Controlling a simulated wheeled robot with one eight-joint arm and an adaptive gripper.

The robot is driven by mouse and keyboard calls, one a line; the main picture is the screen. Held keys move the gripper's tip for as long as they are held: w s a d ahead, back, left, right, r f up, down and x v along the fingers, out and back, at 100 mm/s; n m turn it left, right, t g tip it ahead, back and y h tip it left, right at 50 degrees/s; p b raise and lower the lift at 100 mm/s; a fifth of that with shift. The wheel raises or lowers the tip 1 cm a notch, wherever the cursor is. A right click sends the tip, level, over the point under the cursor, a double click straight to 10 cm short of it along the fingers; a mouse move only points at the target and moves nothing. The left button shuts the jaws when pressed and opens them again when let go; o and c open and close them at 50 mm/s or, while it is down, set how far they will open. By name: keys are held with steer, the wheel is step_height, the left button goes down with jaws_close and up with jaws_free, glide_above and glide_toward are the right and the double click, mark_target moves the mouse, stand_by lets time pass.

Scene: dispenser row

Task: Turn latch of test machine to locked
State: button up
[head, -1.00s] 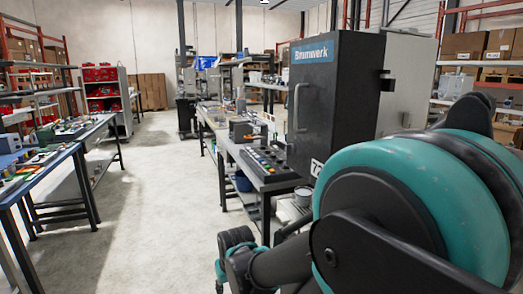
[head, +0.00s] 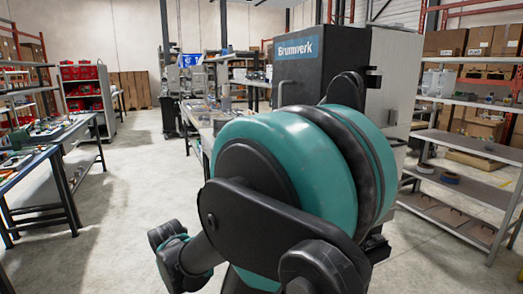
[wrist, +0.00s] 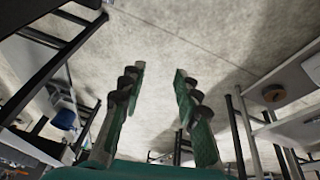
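A tall dark cabinet (head: 304,82) with a blue name sign stands behind my arm in the head view. It looks like the test machine, though no label says so. My arm covers its lower part and most of its front, so I cannot make out a latch or its position. A small dark fitting (head: 373,71) shows at the cabinet's right edge; I cannot tell what it is. My gripper (wrist: 159,68) shows in the wrist view with its two green and black fingers apart. Only concrete floor shows between them, and they touch nothing.
A long workbench (head: 192,117) runs left of the cabinet, partly hidden by my arm. A blue-topped table (head: 28,165) with small parts stands at the left. A grey shelf unit (head: 468,145) stands at the right. The floor aisle (head: 125,190) between the left table and workbench is clear.

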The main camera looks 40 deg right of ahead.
steer(key=w+d+r+m+g+h, duration=0.2)
steer(key=w+d+r+m+h, duration=0.15)
steer(key=d+r, duration=0.35)
steer(key=w+d+r+m+g+h, duration=0.2)
steer(key=d+r+m+h, duration=0.35)
steer(key=d, duration=0.35)
steer(key=w+d+r+m+g+h, duration=0.3)
steer(key=r+m, duration=0.3)
steer(key=r, duration=0.4)
steer(key=w+d+r+m+g+h, duration=0.2)
steer(key=d+r+m+h, duration=0.25)
steer(key=r, duration=0.55)
steer(key=f+x, duration=0.1)
steer(key=x, duration=1.5)
steer(key=shift+s+d+f+m+y, duration=0.15)
steer(key=shift+s+m+y, duration=0.05)
steer(key=shift+m+y, duration=0.2)
jaws_close()
